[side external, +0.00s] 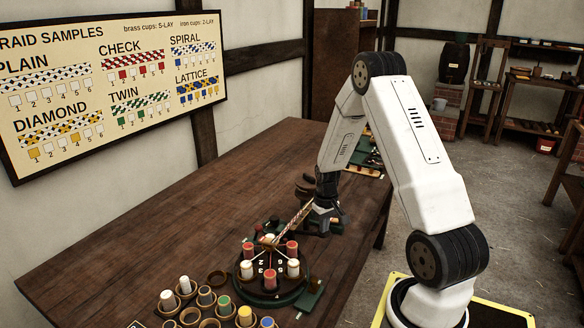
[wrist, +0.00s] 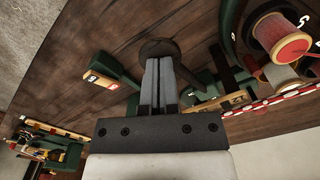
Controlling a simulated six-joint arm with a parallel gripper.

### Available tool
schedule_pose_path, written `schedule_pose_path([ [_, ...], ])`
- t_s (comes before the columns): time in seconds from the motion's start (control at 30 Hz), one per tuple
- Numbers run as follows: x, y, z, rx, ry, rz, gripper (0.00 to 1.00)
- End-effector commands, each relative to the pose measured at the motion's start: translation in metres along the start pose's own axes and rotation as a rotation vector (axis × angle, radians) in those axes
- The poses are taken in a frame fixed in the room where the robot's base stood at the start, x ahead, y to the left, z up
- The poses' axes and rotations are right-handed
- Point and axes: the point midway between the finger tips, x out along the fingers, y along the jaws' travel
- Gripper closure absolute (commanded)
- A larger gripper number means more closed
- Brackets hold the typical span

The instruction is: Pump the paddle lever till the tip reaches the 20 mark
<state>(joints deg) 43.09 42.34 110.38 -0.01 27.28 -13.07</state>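In the wrist view the two fingers of my gripper (wrist: 160,82) lie side by side with no clear gap, and I see nothing held between them. A dark round pad (wrist: 160,47), which may be the lever's paddle, shows just past the fingertips; I cannot tell if they touch it. A green arm (wrist: 120,72) with a small numbered tag (wrist: 92,78) is left of the fingers. In the side view my gripper (side external: 325,203) is low over the table, behind the braiding stand (side external: 268,296). The tip and 20 mark are not identifiable.
The stand carries red and white spools (side external: 292,248), and a braid (side external: 297,219) slants up from it toward my gripper. Cups with coloured pegs (side external: 206,297) stand at the front. The table's left part (side external: 150,245) is bare. A sample board (side external: 115,80) hangs on the wall.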

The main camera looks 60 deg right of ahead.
Motion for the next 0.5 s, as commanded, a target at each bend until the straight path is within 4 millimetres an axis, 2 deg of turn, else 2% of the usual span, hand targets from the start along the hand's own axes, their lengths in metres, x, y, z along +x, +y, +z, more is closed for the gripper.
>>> schedule_pose_path([
  [0.5,0.013,0.000,0.000,0.000,0.000,0.000,1.00],
])
